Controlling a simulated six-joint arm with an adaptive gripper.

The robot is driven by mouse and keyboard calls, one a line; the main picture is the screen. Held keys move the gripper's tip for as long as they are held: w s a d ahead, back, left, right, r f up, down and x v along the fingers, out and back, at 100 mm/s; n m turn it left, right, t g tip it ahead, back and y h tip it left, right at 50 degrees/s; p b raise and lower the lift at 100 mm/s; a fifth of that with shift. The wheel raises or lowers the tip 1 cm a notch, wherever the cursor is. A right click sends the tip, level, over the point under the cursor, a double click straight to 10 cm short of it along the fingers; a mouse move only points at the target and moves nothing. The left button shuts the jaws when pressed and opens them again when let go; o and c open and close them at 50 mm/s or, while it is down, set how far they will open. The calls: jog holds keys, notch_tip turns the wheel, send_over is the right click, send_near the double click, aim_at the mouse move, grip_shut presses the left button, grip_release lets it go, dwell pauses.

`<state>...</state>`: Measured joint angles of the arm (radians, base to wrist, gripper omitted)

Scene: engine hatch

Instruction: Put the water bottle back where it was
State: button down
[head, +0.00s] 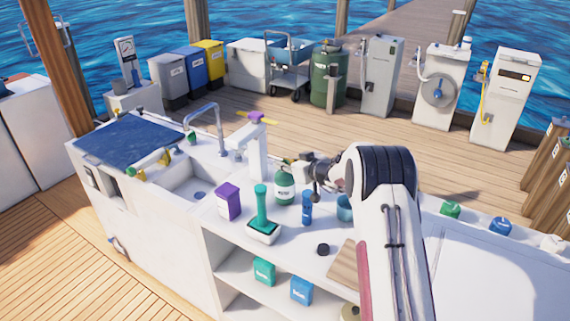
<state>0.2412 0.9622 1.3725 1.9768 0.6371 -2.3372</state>
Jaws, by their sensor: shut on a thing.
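The water bottle appears to be the round green bottle (284,188) with a pale label, at the middle of the white counter. The label is too small to read surely. My gripper (297,166) reaches in from the right and is shut at the bottle's neck. The bottle is upright; I cannot tell whether its base touches the counter. The fingertips are small and partly hidden.
A purple box (229,201), a teal-handled item in a white holder (263,222), a blue bottle (307,208) and a dark cap (323,249) stand close by. A white post (257,150) rises behind. The sink (192,184) is left.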

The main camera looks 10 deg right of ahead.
jog(key=c, duration=1.8)
grip_release()
jog(key=shift+f, duration=0.15)
jog(key=shift+s+r, duration=0.1)
jog(key=shift+r, duration=0.1)
jog(key=shift+v, duration=5.85)
jog(key=shift+d, duration=0.1)
